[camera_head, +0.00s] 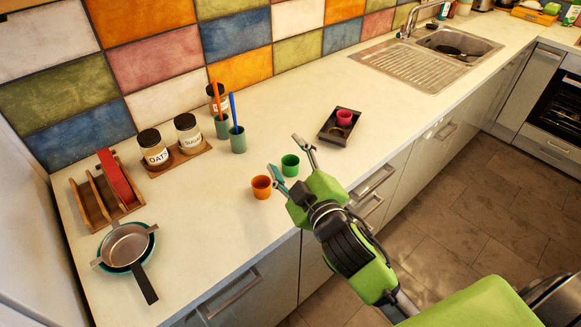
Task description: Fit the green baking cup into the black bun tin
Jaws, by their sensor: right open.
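The green baking cup (290,167) stands upright on the pale counter, close to its front edge. The black bun tin (327,133) lies farther back and to the right, with a pink cup (344,117) in its far part. My right gripper (285,155) is open, its two fingers spread to either side of the green cup in the picture. I cannot tell whether they touch the cup or are above it. My left gripper is not in view.
An orange cup (261,187) stands just left of the green one. Jars (153,148), green holders with utensils (238,142), a wooden rack (92,198) and a pan (126,246) stand farther left. The sink (440,55) is at the back right. Counter around the tin is clear.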

